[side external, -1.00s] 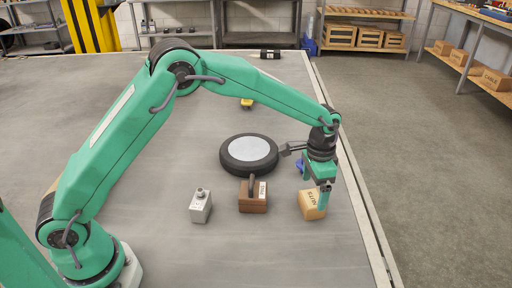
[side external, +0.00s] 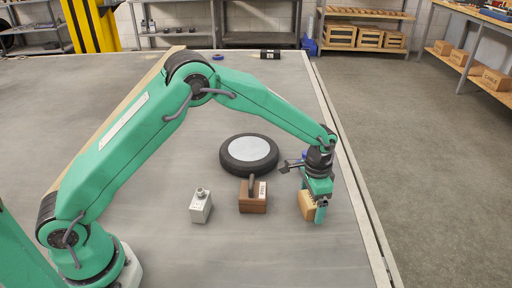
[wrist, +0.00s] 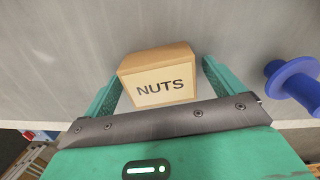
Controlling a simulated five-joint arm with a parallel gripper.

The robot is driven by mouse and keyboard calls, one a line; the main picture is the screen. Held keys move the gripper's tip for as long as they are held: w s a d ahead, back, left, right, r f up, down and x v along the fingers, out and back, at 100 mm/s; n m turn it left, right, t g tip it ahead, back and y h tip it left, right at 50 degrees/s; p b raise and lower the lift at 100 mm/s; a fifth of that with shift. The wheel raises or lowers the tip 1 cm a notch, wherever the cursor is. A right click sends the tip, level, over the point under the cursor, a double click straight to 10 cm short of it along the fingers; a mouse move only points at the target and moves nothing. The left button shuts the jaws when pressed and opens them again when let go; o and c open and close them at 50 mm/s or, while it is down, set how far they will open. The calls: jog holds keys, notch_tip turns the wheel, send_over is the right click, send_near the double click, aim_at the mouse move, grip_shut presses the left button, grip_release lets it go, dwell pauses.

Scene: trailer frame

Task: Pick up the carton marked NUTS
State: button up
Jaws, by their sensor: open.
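The carton marked NUTS (wrist: 157,76) is a tan box, its label facing the wrist camera. In the wrist view it stands between the two green fingers of my gripper (wrist: 162,84), with a small gap showing at the right finger. In the side view the carton (side external: 305,206) sits on the grey table, partly hidden by a finger. My gripper (side external: 314,208) points down over it, open, with its fingers low on either side. I cannot tell whether the left finger touches the carton.
A blue spool (wrist: 294,84) stands to the right in the wrist view. Left of the carton are a brown block with a handle (side external: 253,197) and a grey box with a knob (side external: 200,207). A black wheel (side external: 249,154) lies behind. The table's edge is close on the right.

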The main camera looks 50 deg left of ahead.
jog(key=c, duration=1.3)
jog(key=shift+o, duration=0.2)
jog(key=shift+r, duration=0.2)
jog(key=shift+r, duration=0.6)
jog(key=r, duration=0.3)
jog(key=shift+s+d+r, duration=0.1)
jog(key=shift+s+d, duration=0.15)
jog(key=shift+d, duration=0.05)
jog(key=s+d+r, duration=0.6)
jog(key=s+d, duration=0.1)
jog(key=s, duration=0.1)
jog(key=shift+s+r, duration=0.15)
jog(key=shift+s, duration=0.05)
